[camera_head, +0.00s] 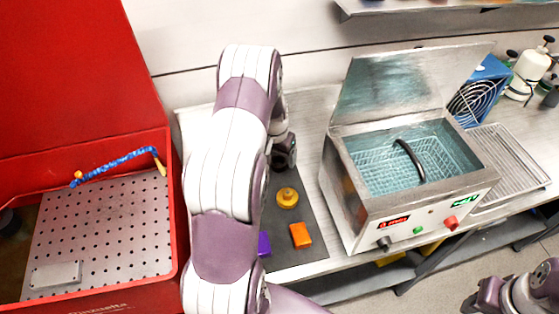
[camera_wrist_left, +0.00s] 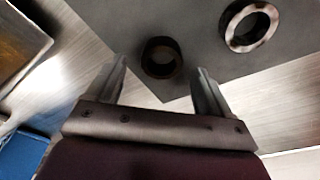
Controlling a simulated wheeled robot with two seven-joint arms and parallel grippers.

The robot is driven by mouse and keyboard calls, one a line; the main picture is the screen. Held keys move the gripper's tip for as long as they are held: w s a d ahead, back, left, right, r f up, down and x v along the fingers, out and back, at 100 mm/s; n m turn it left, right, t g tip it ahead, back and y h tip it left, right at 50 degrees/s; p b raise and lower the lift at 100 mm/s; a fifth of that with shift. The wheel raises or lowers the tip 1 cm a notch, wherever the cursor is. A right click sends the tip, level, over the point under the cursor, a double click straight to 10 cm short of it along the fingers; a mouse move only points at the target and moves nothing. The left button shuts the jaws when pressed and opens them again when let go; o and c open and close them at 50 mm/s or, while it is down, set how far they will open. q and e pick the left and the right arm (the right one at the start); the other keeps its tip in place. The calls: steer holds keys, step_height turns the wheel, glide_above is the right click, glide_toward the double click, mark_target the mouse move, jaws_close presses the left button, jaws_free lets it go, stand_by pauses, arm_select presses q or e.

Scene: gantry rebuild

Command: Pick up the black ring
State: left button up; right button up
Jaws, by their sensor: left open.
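The black ring (camera_wrist_left: 161,73) lies on the dark grey mat (camera_wrist_left: 205,30), near its edge, in the left wrist view. My left gripper (camera_wrist_left: 160,82) is open, with one finger on each side of the ring in that view; I see no contact. In the head view my left gripper (camera_head: 284,158) points down over the far part of the mat, and the arm and gripper hide the ring. A second, shiny metallic ring (camera_wrist_left: 232,20) lies on the mat to the right in the wrist view. Part of my right arm shows at the lower right of the head view; its jaws are unclear.
A yellow round piece (camera_head: 287,198), an orange block (camera_head: 300,235) and a purple block (camera_head: 264,245) sit on the mat nearer me. A metal bath (camera_head: 350,205) with raised lid stands right of it. A red box (camera_head: 174,220) stands left.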

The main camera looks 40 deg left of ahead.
arm_select(q)
steer(key=shift+a+f, duration=0.15)
steer(key=shift+f, duration=0.85)
steer(key=shift+d, duration=0.2)
steer(key=shift+c, duration=1.2)
steer(key=shift+a, duration=0.1)
steer(key=c, duration=1)
steer(key=shift+r, duration=0.1)
